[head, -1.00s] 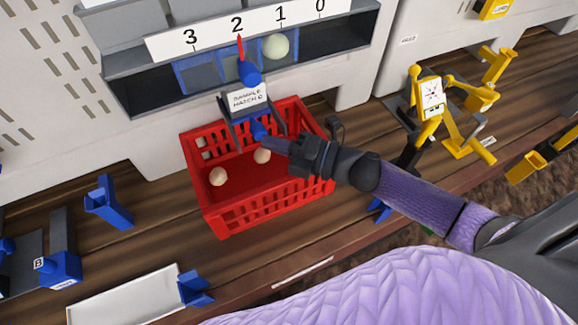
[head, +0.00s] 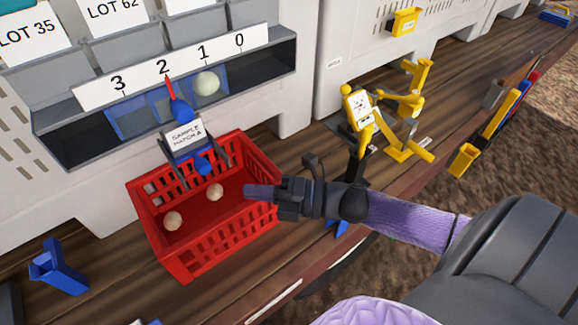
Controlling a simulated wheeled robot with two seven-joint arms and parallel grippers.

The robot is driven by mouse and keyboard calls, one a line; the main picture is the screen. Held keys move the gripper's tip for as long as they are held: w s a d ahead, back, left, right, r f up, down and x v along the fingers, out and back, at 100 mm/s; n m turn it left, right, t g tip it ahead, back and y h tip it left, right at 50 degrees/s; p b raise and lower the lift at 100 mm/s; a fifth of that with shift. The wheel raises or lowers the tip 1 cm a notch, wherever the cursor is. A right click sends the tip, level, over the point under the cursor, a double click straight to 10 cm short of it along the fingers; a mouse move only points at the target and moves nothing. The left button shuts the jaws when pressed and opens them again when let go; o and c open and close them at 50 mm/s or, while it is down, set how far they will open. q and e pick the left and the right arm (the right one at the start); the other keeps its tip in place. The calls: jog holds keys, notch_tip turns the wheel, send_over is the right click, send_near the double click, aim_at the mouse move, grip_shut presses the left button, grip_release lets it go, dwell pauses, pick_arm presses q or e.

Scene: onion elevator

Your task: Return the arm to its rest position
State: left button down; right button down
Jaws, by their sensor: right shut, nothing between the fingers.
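My right gripper (head: 262,192) is shut and empty in the head view. Its fingertips are over the right part of the red basket (head: 196,262), and my purple-sleeved arm comes in from the right. Two pale onions lie in the basket, one at the left (head: 173,221) and one near the middle (head: 215,192). My left gripper is not in view.
Behind the basket is a sample hatch with a blue handle (head: 203,163) and a scale marked 3 to 0 (head: 164,68). A pale onion (head: 207,83) sits in the slot below it. A yellow device (head: 360,110) stands at the right, and a blue holder (head: 58,268) at the left.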

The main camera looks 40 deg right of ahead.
jog(key=v, duration=0.5)
jog(key=shift+s, duration=0.2)
